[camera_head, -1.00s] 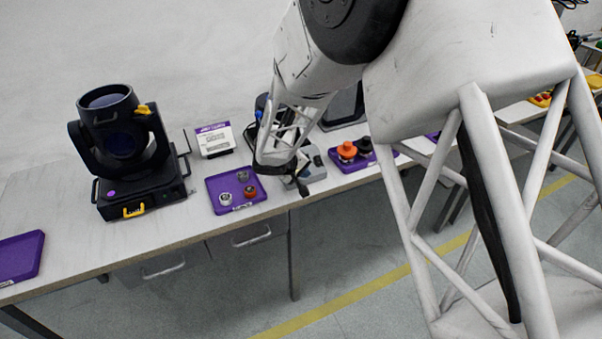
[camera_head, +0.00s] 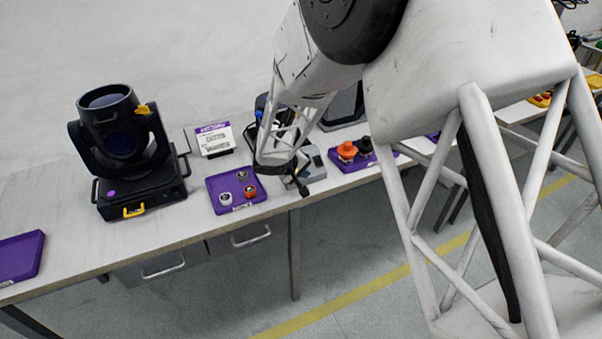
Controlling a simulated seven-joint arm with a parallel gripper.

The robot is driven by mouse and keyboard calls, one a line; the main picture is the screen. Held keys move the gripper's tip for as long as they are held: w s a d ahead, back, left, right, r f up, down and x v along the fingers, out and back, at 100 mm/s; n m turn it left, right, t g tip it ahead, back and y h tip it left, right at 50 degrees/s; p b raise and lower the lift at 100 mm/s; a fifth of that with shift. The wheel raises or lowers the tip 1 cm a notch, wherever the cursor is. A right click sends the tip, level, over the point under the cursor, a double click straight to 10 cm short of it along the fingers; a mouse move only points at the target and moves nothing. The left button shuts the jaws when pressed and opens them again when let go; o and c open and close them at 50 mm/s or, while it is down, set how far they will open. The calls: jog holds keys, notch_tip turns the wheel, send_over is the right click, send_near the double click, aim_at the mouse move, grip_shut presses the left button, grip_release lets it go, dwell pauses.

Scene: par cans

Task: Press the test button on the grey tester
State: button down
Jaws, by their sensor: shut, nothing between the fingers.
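The grey tester (camera_head: 313,165) sits on the bench, mostly behind my gripper and wrist. Its right part shows as a grey box with a dark spot on top. The test button cannot be made out. My gripper (camera_head: 304,191) is shut and empty, a small dark tip pointing down at the tester's front left side. I cannot tell whether it touches the tester.
A purple tray (camera_head: 214,185) with several small round parts lies just left of my gripper. Another purple tray (camera_head: 348,167) with orange and black parts is to the right. A black moving-head lamp (camera_head: 125,150) and a white sign (camera_head: 214,140) stand further left.

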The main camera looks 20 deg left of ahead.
jog(key=shift+w+a+f, duration=0.35)
jog(key=shift+f, duration=0.25)
dwell(1.1)
jog(key=shift+s+d+r, duration=0.1)
dwell(0.4)
jog(key=shift+s+d+r, duration=0.25)
jog(key=shift+r, duration=0.2)
jog(key=shift+r, duration=0.15)
jog(key=shift+s+d+r, duration=0.35)
jog(key=shift+r, duration=0.25)
jog(key=shift+s+d+r, duration=0.4)
jog(key=shift+r, duration=0.25)
jog(key=shift+s+d+r, duration=0.35)
jog(key=shift+r, duration=0.25)
